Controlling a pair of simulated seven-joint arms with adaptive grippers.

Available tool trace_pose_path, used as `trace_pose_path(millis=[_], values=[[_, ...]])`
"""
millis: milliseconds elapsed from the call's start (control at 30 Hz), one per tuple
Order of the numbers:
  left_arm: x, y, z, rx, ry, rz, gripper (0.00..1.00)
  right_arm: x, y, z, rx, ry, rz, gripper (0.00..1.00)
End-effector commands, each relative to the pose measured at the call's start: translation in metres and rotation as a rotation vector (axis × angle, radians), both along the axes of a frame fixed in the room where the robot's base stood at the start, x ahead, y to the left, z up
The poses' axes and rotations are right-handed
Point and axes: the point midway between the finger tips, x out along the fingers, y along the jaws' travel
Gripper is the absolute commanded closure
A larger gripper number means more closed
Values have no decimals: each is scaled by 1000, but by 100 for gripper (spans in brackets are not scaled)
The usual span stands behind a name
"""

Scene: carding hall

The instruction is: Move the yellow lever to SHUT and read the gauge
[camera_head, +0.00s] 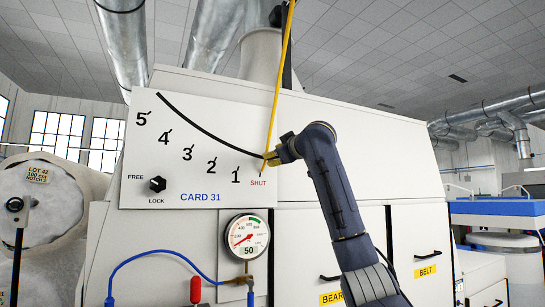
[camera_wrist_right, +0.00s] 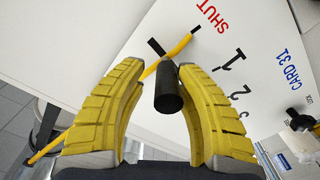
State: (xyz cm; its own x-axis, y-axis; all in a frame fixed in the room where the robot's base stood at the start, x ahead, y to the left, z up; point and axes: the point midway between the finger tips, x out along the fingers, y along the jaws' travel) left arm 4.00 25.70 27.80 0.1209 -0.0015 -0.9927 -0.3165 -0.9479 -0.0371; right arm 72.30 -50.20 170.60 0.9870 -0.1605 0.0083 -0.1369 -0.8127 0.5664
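The yellow lever (camera_head: 281,75) runs down the front of the white panel (camera_head: 215,110). Its tip lies at the tick above the red SHUT label (camera_head: 258,183). My right gripper (camera_head: 272,158) is at the lever's lower end. In the right wrist view its yellow fingers (camera_wrist_right: 160,100) are spread on either side of a black cylindrical handle (camera_wrist_right: 168,90), with a gap on the left; contact on the right is unclear. The yellow lever (camera_wrist_right: 180,46) passes behind. The round gauge (camera_head: 248,237) has a red needle pointing lower left, near the low end, and a large "50". My left gripper is not in view.
A black FREE/LOCK knob (camera_head: 157,184) is on the panel's left. A blue hose (camera_head: 165,252) and a small red handle (camera_head: 195,290) are below it. A fibre roll (camera_head: 45,205) stands left. Cabinet doors (camera_head: 417,235) are behind my right arm.

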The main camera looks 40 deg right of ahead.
Motion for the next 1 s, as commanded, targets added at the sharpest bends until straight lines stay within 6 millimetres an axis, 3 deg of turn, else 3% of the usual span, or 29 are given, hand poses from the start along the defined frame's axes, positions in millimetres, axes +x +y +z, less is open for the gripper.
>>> trace_pose_path(millis=[33,233,633,767,1000], values=[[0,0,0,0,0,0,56,-2,-6,-1,2,3,-12,70],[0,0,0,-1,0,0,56,0,-5,-3,-1,8,-10,49],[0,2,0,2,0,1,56,-2,0,-4,-3,8,-3,49],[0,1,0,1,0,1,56,-14,2,-3,-4,7,-3,49],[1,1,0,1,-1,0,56,-55,8,-3,-5,5,-4,49]])
